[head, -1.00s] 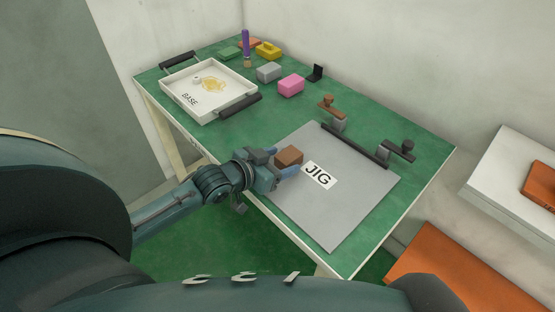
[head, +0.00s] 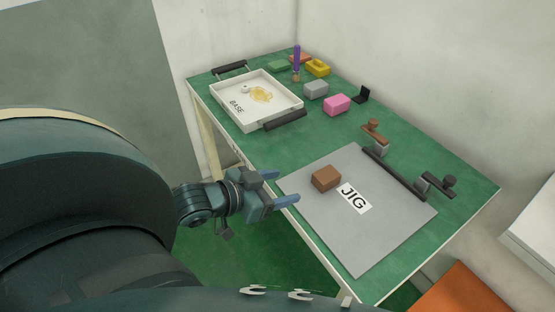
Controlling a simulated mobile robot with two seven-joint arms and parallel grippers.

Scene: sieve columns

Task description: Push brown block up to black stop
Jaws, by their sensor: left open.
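The brown block (head: 326,178) lies on the grey jig plate (head: 350,240), near the plate's left corner and beside the white JIG label (head: 356,199). A long black stop bar (head: 394,172) runs along the plate's far right edge. A clear strip of grey plate lies between the block and the bar. My left gripper (head: 291,190) is open and empty, at the table's front edge to the left of the block. Its fingers point towards the plate and are apart from the block. My right gripper is not in view.
Clamps with a brown knob (head: 374,131) and a black knob (head: 440,183) stand by the bar. A white BASE tray (head: 291,107) with black handles is at the back left. Pink (head: 337,105) and grey (head: 316,89) blocks stand behind the plate, near a small black bracket (head: 361,94).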

